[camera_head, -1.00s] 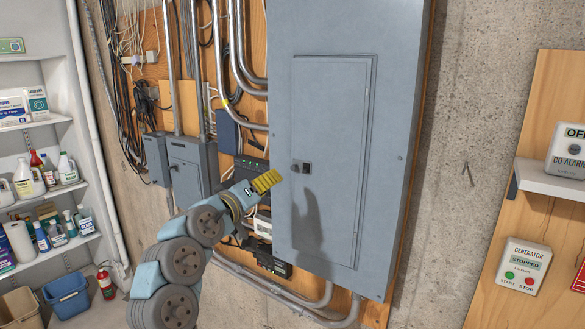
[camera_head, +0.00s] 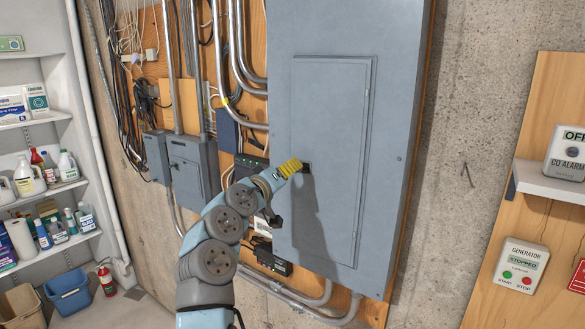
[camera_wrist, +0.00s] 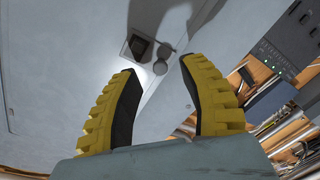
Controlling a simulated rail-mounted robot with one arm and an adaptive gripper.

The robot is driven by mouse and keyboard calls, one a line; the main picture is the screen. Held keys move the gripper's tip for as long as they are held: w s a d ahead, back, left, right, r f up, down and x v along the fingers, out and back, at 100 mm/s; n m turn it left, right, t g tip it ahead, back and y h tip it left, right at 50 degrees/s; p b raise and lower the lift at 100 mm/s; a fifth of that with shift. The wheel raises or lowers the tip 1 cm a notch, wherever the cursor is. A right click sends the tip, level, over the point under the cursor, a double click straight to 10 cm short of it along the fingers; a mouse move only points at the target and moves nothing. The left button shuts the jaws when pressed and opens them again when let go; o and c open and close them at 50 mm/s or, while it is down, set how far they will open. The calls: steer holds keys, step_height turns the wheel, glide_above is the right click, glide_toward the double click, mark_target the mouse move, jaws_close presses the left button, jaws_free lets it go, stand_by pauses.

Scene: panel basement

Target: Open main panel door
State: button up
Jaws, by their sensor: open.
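The main panel door (camera_head: 332,150) is a tall grey-blue metal door in a large grey panel box, and it is closed. Its small latch (camera_head: 306,167) sits at the door's left edge, partly behind my gripper (camera_head: 290,168) in the head view. In the wrist view the latch (camera_wrist: 140,48) shows as a dark square recess with a round part beside it, ahead of the fingertips. My gripper (camera_wrist: 155,90) has yellow ribbed fingers with dark pads, spread apart and empty. I cannot tell whether a fingertip touches the panel.
Smaller grey boxes (camera_head: 188,165) and metal conduits (camera_head: 238,50) are left of the panel. A black device with green lights (camera_head: 252,163) sits beside my arm. A generator control (camera_head: 521,265) and CO alarm (camera_head: 566,152) are at the right. Bare concrete wall lies between.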

steer(key=x, duration=0.2)
steer(key=shift+w+d, duration=0.15)
steer(key=shift+w, duration=0.15)
stand_by(0.3)
jaws_close()
